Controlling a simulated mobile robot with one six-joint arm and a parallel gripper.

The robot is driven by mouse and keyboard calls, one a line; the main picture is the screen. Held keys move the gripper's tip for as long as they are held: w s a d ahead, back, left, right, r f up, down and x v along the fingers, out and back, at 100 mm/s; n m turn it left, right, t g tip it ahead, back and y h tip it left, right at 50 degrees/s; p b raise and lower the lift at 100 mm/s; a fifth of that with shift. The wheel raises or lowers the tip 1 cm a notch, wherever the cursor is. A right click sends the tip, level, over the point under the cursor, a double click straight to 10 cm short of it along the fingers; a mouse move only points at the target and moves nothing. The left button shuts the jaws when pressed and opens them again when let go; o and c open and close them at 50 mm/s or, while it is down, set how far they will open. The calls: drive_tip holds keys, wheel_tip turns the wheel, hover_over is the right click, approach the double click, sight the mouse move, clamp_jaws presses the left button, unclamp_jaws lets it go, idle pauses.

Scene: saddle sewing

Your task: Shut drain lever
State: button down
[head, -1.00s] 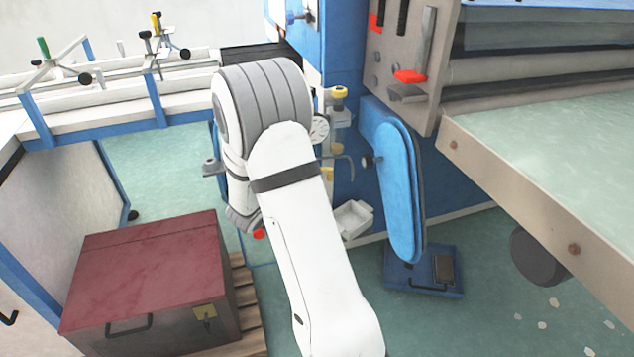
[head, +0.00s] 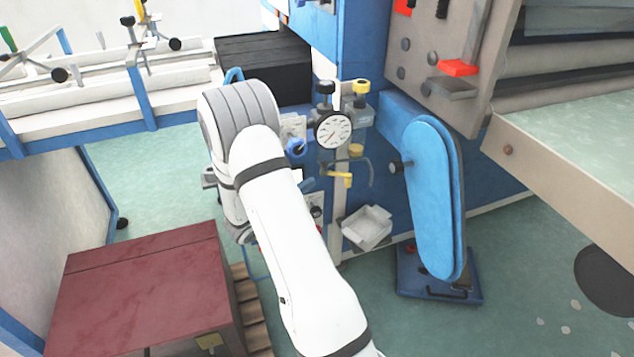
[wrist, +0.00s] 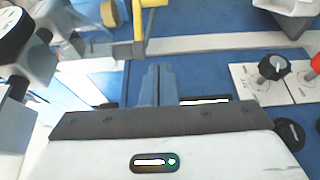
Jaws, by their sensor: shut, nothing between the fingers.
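A yellow lever (head: 340,179) sits low on the air unit, below the round pressure gauge (head: 333,130) and beside the blue machine body. I take it to be the drain lever. A yellow bar-like part, likely the same lever, shows at the top of the wrist view (wrist: 138,27). My gripper (wrist: 158,72) is shut and empty, its fingertips below and a little right of that yellow part in the picture, apparently apart from it. In the head view my arm hides the gripper.
A white tray (head: 367,228) is fixed below the lever. A plate with a black knob (wrist: 272,66) and a red button (wrist: 315,63) lies right of my fingers.

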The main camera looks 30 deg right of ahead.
sight(332, 172)
drive_tip(key=d, duration=0.3)
drive_tip(key=d+b, duration=0.1)
drive_tip(key=d, duration=0.2)
drive_tip(key=w+d+b, duration=0.1)
drive_tip(key=d, duration=0.2)
drive_tip(key=shift+w+d+f, duration=0.1)
drive_tip(key=shift+d, duration=0.1)
drive_tip(key=shift+s+a+b, duration=0.25)
drive_tip(key=shift+s+b, duration=0.1)
drive_tip(key=shift+s, duration=0.65)
drive_tip(key=shift+s+a+b, duration=0.2)
drive_tip(key=shift+s+b, duration=0.15)
drive_tip(key=shift+s, duration=0.65)
